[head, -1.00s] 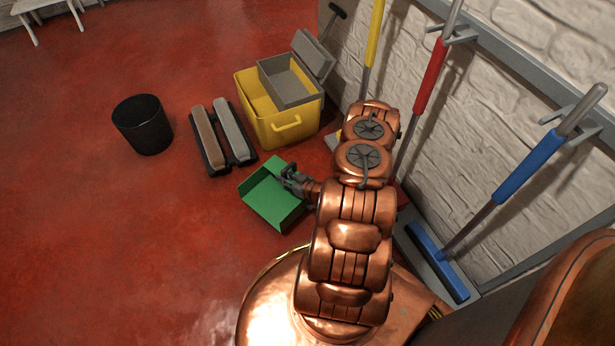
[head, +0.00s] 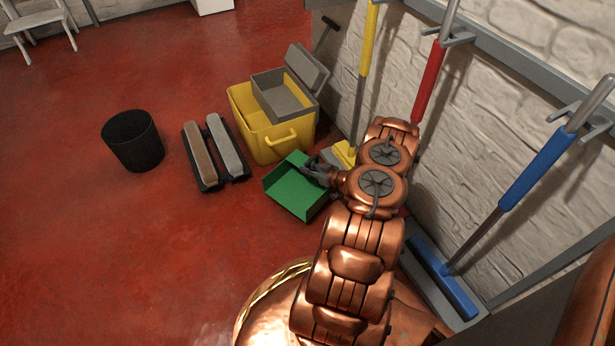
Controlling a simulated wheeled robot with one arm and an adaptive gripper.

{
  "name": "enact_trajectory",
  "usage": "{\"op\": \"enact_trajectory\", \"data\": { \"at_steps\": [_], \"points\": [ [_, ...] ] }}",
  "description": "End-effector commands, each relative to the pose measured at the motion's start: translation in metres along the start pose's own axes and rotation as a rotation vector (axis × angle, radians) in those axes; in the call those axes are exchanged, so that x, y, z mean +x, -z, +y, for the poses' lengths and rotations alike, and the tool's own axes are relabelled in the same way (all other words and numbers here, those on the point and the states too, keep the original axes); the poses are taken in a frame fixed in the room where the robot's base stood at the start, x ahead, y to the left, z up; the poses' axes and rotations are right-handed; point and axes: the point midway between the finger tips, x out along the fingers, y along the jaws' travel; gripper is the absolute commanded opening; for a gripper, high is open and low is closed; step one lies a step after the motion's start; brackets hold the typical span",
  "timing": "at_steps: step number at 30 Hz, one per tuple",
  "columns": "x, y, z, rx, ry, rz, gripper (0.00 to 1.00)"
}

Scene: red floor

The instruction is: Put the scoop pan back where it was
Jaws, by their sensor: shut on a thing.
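The green scoop pan (head: 293,192) is in front of the yellow bucket, with its open side facing down-left. My gripper (head: 316,171) is shut on the pan's upper right edge. I cannot tell whether the pan rests on the floor or hangs a little above it. My arm hides the area just right of the pan.
The yellow bucket (head: 286,147) with a grey wringer stands behind the pan. A two-brush black tray (head: 210,184) and a black bin (head: 133,140) are to the left. Yellow, red (head: 430,85) and blue (head: 535,170) handled tools hang along the wall.

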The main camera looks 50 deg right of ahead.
Motion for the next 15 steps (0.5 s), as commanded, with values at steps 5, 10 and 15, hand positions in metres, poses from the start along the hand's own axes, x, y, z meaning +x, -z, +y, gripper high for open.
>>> {"op": "enact_trajectory", "data": {
  "at_steps": [5, 10, 15],
  "points": [
    [0.009, -0.029, 0.002, -0.002, -0.001, 0.001, 0.0],
    [0.011, -0.034, 0.002, -0.001, -0.001, 0.001, 0.0],
    [0.01, -0.033, 0.001, -0.001, -0.001, 0.001, 0.0]
  ]
}}
